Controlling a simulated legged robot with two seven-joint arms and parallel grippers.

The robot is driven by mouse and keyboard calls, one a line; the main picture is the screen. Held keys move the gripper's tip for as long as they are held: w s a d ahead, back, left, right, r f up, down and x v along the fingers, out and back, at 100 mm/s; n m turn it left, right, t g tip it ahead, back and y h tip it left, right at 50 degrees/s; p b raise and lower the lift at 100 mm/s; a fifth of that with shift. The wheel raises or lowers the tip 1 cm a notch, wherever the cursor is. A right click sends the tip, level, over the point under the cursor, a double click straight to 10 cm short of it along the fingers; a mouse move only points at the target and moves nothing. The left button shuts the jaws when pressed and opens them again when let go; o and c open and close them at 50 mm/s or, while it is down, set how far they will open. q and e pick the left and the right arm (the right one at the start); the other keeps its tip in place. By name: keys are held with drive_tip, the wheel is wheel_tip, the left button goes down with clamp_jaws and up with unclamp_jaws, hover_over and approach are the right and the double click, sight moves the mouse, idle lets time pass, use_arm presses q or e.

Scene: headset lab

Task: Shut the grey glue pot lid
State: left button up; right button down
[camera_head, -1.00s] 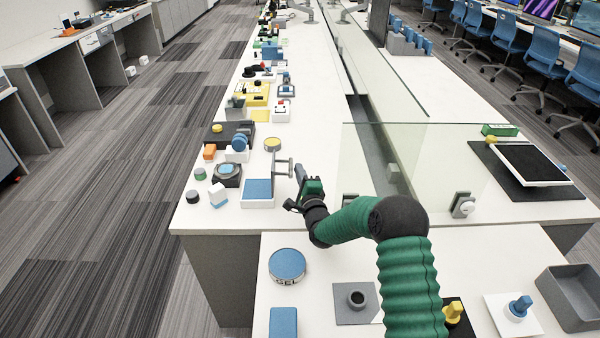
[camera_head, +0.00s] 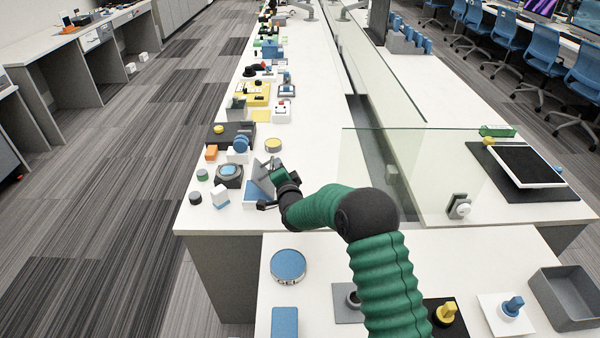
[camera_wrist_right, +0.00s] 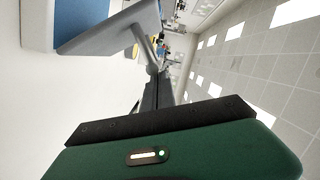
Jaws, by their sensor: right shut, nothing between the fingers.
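The glue pot is a low white box with a blue top (camera_head: 250,196) near the front left of the long bench. Its grey lid (camera_head: 262,177) stands tilted over the blue top, part way down. In the right wrist view the grey lid (camera_wrist_right: 112,32) slants above the blue part (camera_wrist_right: 75,18). My right gripper (camera_head: 274,167) is shut and empty at the right, outer side of the lid. In the right wrist view its fingers (camera_wrist_right: 155,90) are together close to the lid's edge; I cannot tell if they touch. My left gripper is not in view.
A round black-and-blue device (camera_head: 229,172) and a white block (camera_head: 219,196) sit left of the pot. A yellow-topped tin (camera_head: 273,145) stands behind it. A glass panel (camera_head: 400,165) stands to the right.

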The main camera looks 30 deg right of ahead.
drive_tip(key=shift+w+a+n, duration=0.2)
drive_tip(key=shift+w+a, duration=0.05)
drive_tip(key=shift+a, duration=0.3)
drive_tip(key=shift+w+a+n, duration=0.2)
drive_tip(key=shift+w+a, duration=0.05)
drive_tip(key=shift+a, duration=0.25)
